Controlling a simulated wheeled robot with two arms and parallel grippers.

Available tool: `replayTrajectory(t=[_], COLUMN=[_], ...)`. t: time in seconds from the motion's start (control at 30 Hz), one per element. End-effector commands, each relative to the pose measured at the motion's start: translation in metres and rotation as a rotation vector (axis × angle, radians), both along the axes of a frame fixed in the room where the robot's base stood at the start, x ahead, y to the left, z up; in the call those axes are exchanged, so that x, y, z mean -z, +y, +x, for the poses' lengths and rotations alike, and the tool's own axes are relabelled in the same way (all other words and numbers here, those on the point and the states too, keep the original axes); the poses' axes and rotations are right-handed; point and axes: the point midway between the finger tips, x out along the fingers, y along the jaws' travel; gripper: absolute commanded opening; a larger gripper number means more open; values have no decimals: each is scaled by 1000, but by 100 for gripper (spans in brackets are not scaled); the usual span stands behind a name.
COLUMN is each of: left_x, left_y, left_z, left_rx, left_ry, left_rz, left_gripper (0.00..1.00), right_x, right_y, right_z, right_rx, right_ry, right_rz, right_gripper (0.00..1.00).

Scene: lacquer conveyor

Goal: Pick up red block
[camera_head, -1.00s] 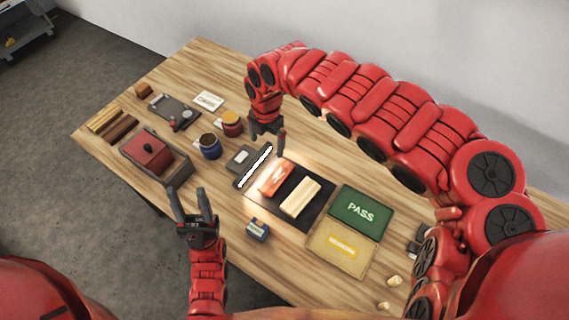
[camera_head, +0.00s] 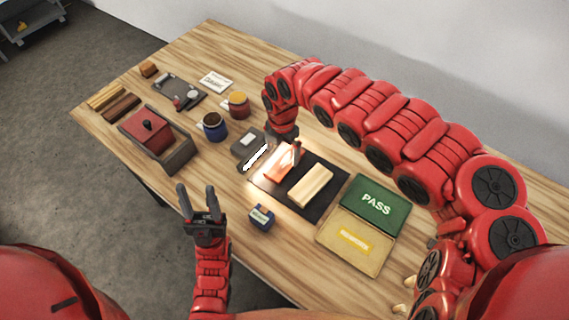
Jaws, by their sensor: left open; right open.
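My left gripper (camera_head: 197,199) is open and empty, fingers pointing up the picture, by the table's near left edge.
A lamp bar (camera_head: 255,158) stands left of the mat. A green PASS tray (camera_head: 376,205) and a yellow tray (camera_head: 349,241) lie to the right. A small blue box (camera_head: 261,217) sits in front.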

Motion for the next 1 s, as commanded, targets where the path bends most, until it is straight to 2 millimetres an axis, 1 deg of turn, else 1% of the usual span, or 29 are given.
replayTrajectory(t=[0.03, 0.13, 0.2, 0.3, 0.57, 0.7, 0.77, 0.8, 0.97, 1.0], left_x=[-7, -13, -12, -12, -12, -12, -12, -12, -12, -12], left_y=[0, 0, 0, 0, 0, 0, 0, 0, 0, 0], left_z=[0, 0, 0, 0, 0, 0, 0, 0, 0, 0], left_rx=[0, 0, 0, 0, 0, 0, 0, 0, 0, 0], left_ry=[0, 0, 0, 0, 0, 0, 0, 0, 0, 0], left_rz=[0, 0, 0, 0, 0, 0, 0, 0, 0, 0], left_gripper=[50, 50, 50, 50, 50, 50, 50, 50, 50, 50], right_x=[4, 19, 31, 40, 43, 43, 43, 43, 43, 43], right_y=[-2, -5, -4, -6, -7, -6, -6, -6, -6, -6], right_z=[-2, -1, 1, 1, 2, 2, 2, 2, 2, 2], right_rx=[1, -1, 1, 1, 1, 1, 1, 1, 1, 1], right_ry=[7, 8, 3, 3, 0, -1, -1, -1, 0, 0], right_rz=[-2, -2, 2, 0, -1, -1, -1, -1, 0, 0], right_gripper=[100, 100, 100, 100, 100, 75, 64, 57, 28, 21])
